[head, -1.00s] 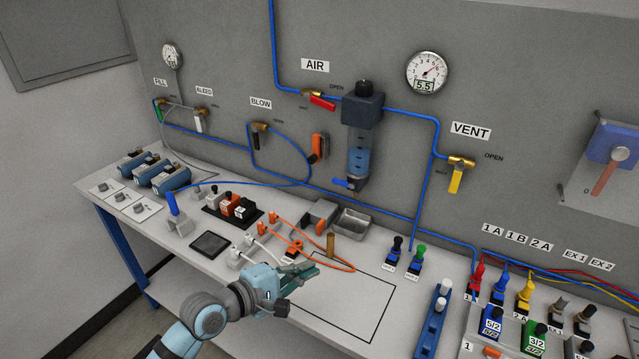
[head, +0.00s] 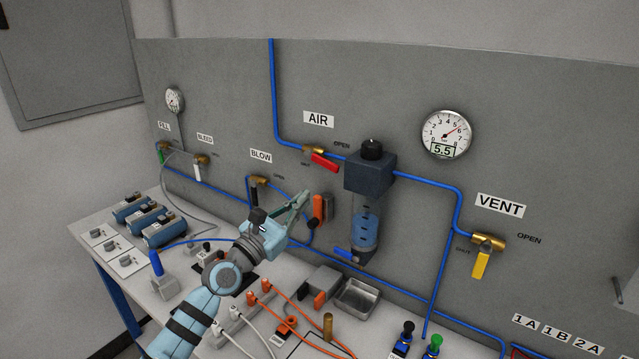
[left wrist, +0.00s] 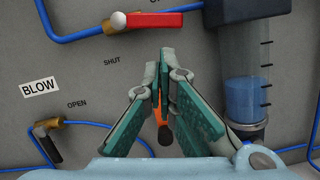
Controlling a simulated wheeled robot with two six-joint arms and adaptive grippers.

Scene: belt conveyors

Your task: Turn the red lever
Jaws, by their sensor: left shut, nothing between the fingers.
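The red lever (head: 325,162) sits on the brass valve (head: 313,150) under the AIR label, on the blue pipe. It slants down to the right in the head view. In the left wrist view the red lever (left wrist: 155,20) lies beyond my fingertips, near the top. My left gripper (head: 303,197) is shut and empty, below and a little left of the lever, and apart from it. In the left wrist view my left gripper (left wrist: 164,55) has its fingertips together, pointing up toward the wall. My right gripper is not in view.
An orange-handled tool (head: 318,208) hangs on the wall close to my left fingertips. The filter bowl (head: 365,225) hangs to the right. The BLOW valve (head: 258,181) and its blue hose are to the left. A metal tray (head: 360,296) stands on the bench below.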

